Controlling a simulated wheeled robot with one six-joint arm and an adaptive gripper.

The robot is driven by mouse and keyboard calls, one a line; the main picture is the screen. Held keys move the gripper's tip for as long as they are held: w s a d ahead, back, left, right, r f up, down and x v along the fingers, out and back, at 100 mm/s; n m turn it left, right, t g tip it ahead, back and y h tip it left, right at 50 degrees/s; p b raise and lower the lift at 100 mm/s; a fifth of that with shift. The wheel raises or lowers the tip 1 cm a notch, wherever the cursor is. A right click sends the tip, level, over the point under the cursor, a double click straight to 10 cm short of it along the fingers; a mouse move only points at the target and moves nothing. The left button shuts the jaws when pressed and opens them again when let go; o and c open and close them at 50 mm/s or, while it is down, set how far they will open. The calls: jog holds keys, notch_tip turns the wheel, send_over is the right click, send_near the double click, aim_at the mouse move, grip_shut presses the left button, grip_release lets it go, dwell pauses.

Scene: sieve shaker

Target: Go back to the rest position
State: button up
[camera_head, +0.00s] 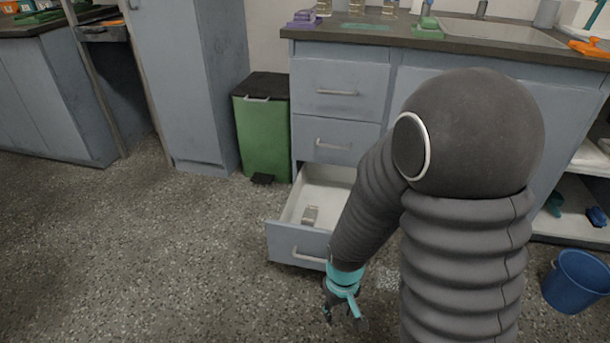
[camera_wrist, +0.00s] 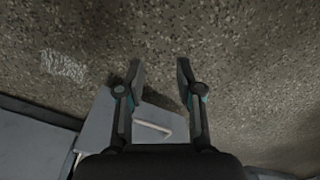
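My gripper (camera_head: 343,308) hangs low in front of the cabinet, at the front right of the pulled-out bottom drawer (camera_head: 287,244). In the wrist view my gripper (camera_wrist: 159,75) shows two fingers spread apart with nothing between them, so it is open and empty. The drawer front with its pale handle (camera_wrist: 153,129) lies below and behind the fingers in that view. My arm hides the drawer's right side.
The counter (camera_head: 400,37) carries a sink, glassware and a green item. A green bin (camera_head: 263,135) stands left of the drawers. A blue bucket (camera_head: 577,280) stands on the floor at the right. The speckled floor (camera_head: 130,250) at the left is clear.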

jog(key=s+d+r+m+t+p, duration=0.1)
jog(key=s+d+r+t+p, duration=0.1)
jog(key=r, duration=1)
jog(key=s+d+r+m+t+p, duration=0.1)
jog(key=s+d+r+t+p, duration=0.1)
jog(key=r, duration=1)
jog(key=s+d+r+m+t+p, duration=0.1)
jog(key=s+d+r, duration=0.3)
jog(key=r, duration=0.8)
jog(key=shift+s+m+t+p, duration=0.15)
jog(key=shift+m+t+p, duration=0.35)
jog(key=shift+p, duration=0.4)
